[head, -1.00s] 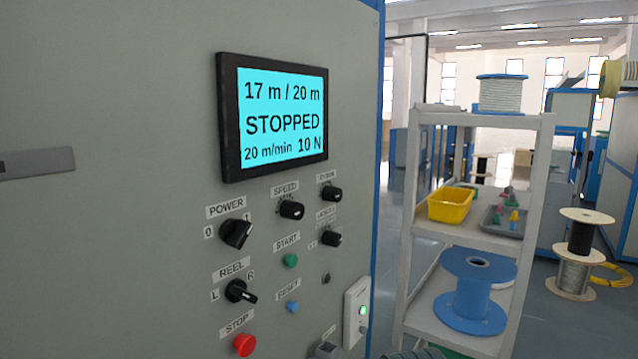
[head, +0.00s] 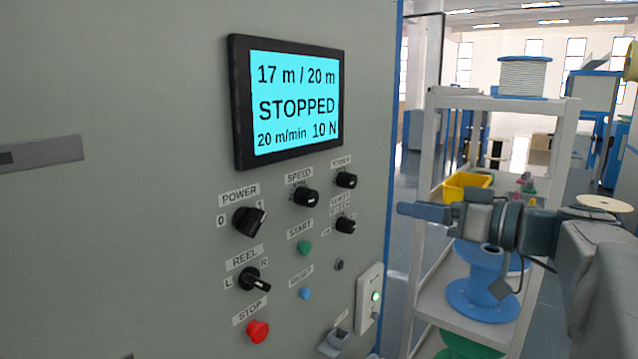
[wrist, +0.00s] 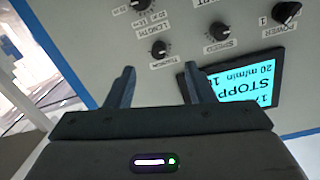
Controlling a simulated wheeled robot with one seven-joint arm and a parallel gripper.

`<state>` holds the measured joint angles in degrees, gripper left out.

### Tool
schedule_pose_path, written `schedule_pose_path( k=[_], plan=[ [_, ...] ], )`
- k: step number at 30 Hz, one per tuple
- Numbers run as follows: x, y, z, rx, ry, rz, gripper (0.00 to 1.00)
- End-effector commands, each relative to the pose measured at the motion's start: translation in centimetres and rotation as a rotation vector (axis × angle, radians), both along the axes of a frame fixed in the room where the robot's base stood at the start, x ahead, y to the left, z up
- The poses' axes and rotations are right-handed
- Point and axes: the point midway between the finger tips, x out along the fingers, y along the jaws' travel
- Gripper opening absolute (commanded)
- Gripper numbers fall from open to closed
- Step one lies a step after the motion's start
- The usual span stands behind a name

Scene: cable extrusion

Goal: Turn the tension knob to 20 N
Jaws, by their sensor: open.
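The black tension knob (head: 346,180) is at the upper right of the knob group on the grey panel, just under the screen. In the wrist view, which is upside down, the tension knob (wrist: 159,48) shows beyond the gap between my fingertips. The screen (head: 292,103) reads 17 m / 20 m, STOPPED, 20 m/min and 10 N. My gripper (head: 405,209) is right of the panel's knobs, pointing toward it. In the wrist view my gripper (wrist: 158,72) is open and empty, its two fingers apart and not touching the knob.
The speed knob (head: 306,197) is left of the tension knob and the length knob (head: 345,225) is below it. The green start button (head: 304,248) and red stop button (head: 258,331) are lower. A shelf rack (head: 560,150) with a yellow bin (head: 466,186) stands behind my arm.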

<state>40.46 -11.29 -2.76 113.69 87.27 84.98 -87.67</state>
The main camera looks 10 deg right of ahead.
Motion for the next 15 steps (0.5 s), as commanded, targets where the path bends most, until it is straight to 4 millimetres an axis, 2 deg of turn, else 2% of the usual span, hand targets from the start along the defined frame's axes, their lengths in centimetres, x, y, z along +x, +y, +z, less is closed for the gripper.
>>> schedule_pose_path(
  k=[2,5,10,15],
  plan=[
    [0.1,-0.8,1.0,-0.001,-0.054,-0.011,0.49],
    [0.4,-0.7,1.6,-0.004,-0.082,-0.014,0.49],
    [2.2,1.0,1.7,-0.004,-0.081,-0.012,0.49],
    [5.0,3.4,1.8,-0.003,-0.079,-0.011,0.49]
  ],
)
